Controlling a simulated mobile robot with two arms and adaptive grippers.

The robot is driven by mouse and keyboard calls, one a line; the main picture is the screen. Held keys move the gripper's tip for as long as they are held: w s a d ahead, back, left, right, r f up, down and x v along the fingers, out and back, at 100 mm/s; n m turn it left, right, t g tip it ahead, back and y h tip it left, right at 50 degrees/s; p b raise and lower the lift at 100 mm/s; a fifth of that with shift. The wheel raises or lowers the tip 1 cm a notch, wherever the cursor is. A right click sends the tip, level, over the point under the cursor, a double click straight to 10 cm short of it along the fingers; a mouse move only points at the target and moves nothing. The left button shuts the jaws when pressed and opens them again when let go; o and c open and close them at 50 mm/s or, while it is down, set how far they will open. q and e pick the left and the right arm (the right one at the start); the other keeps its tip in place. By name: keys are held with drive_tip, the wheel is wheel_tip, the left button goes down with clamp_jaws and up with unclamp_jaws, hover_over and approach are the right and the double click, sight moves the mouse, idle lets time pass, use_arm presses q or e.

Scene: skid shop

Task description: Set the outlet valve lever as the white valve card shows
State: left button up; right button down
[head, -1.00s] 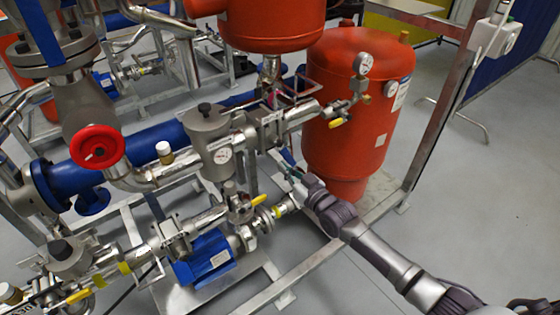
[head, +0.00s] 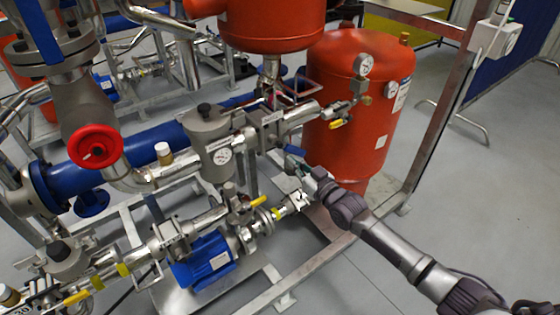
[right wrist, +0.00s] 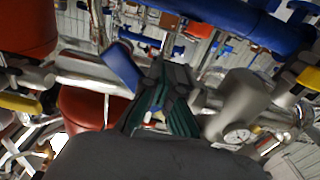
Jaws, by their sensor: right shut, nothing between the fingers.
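A blue lever (head: 295,150) sits on the pipework left of the red tank's foot. It shows large in the right wrist view (right wrist: 122,66), left of my fingers. I cannot tell from any label whether it is the outlet valve's lever. My right gripper (head: 291,165) is just below the blue lever, very close to it; contact is unclear. Its dark green fingers (right wrist: 165,100) are shut and hold nothing. A white valve card cannot be made out with certainty. My left gripper is out of view.
Yellow levers sit by the red tank (head: 338,123), above the blue pump (head: 259,201) and at lower left (head: 78,296). A grey filter body with a gauge (head: 215,150) stands left of the gripper. The red tank (head: 350,95) stands behind it. Floor at right is clear.

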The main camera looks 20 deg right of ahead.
drive_tip(key=shift+w+d+r, duration=0.2)
drive_tip(key=shift+d+r, duration=0.15)
drive_tip(key=shift+d, duration=0.15)
drive_tip(key=shift+w+d+r, duration=0.15)
drive_tip(key=shift+d+r, duration=0.15)
drive_tip(key=shift+d, duration=0.15)
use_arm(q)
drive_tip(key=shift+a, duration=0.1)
use_arm(e)
drive_tip(key=shift+r, duration=0.1)
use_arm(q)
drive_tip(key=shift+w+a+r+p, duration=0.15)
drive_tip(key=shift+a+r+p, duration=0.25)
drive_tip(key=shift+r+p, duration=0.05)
use_arm(e)
drive_tip(key=shift+w+d+r, duration=0.25)
drive_tip(key=shift+d+r, duration=0.45)
drive_tip(key=shift+r, duration=0.3)
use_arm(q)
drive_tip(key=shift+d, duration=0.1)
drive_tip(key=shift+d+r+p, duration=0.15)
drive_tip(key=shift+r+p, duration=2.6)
use_arm(e)
drive_tip(key=v, duration=1)
drive_tip(key=shift+d+f, duration=0.2)
drive_tip(key=shift+f, duration=0.15)
